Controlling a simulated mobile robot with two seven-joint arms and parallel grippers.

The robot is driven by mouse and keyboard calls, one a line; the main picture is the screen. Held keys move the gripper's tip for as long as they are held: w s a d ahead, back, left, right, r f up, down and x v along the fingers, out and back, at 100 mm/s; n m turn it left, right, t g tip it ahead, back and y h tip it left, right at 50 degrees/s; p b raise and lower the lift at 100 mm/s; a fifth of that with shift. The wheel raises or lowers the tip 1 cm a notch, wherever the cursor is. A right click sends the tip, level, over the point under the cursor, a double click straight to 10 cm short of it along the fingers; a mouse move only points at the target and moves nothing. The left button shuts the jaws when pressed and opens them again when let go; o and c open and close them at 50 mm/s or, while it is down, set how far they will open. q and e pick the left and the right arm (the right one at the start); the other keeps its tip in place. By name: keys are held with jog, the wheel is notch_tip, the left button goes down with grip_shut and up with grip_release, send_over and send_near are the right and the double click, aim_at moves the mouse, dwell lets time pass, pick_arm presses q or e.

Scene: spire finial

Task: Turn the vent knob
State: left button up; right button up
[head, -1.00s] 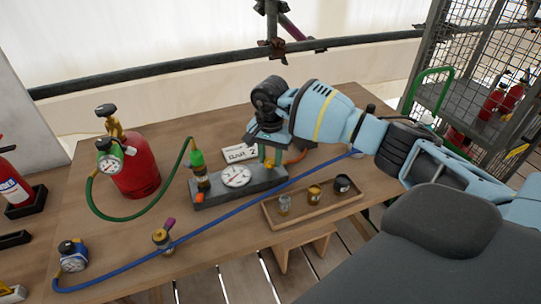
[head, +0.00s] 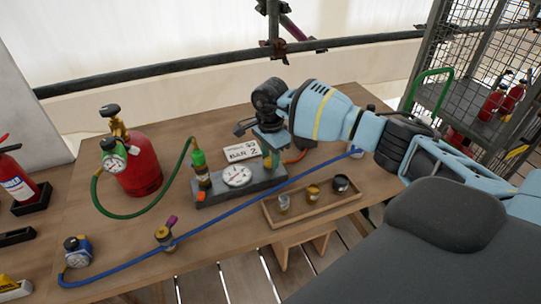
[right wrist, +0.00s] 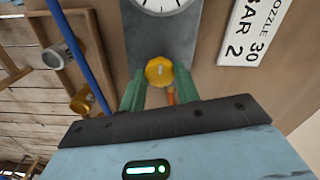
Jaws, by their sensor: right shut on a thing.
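The vent knob (right wrist: 159,71) is yellow and faceted. It sits at one end of the grey manifold block (head: 215,193), which carries a round white gauge (head: 237,176). My right gripper (right wrist: 155,88) points down at the block, with its green fingers shut on the knob, one on each side. In the head view my right gripper (head: 271,158) mostly hides the knob. My left gripper is not in view.
A red cylinder (head: 140,172) with a green hose stands at the left. A blue hose (head: 215,221) crosses in front of the block. A wooden tray (head: 312,208) with small fittings is at front right. A white card (head: 242,152) lies behind the block.

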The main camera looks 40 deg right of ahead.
aim_at(270, 160)
dwell(0.3)
jog(key=o, duration=1)
jog(key=shift+c, duration=0.2)
jog(key=shift+r, duration=3.9)
jog(key=shift+s+f, duration=0.1)
